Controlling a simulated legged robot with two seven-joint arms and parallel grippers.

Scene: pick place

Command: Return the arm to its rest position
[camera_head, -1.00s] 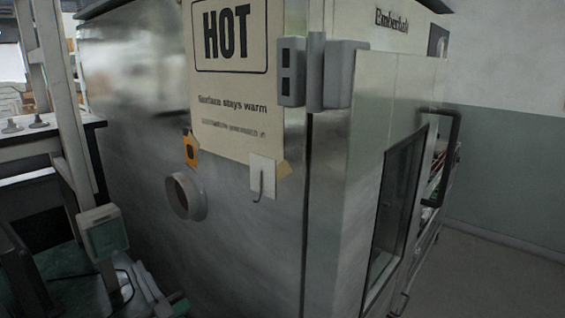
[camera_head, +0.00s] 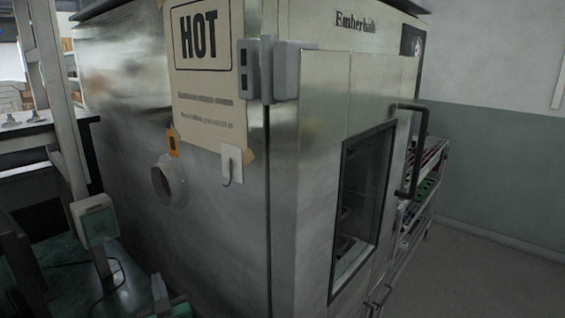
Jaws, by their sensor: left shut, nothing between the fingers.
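The left gripper (camera_head: 166,299) shows only as a small grey part at the bottom edge, left of centre. It is shut with nothing held, low in front of the big steel oven's side wall. Most of the arm behind it is out of the picture. My right gripper is not in view.
A large steel oven (camera_head: 225,255) with a HOT sign (camera_head: 198,35) fills the middle. Its windowed door (camera_head: 320,140) has a dark handle (camera_head: 414,150). A wheeled rack (camera_head: 425,200) stands beyond. A bench (camera_head: 45,135) and a post-mounted box (camera_head: 95,220) are left. Grey floor (camera_head: 480,270) is clear at right.

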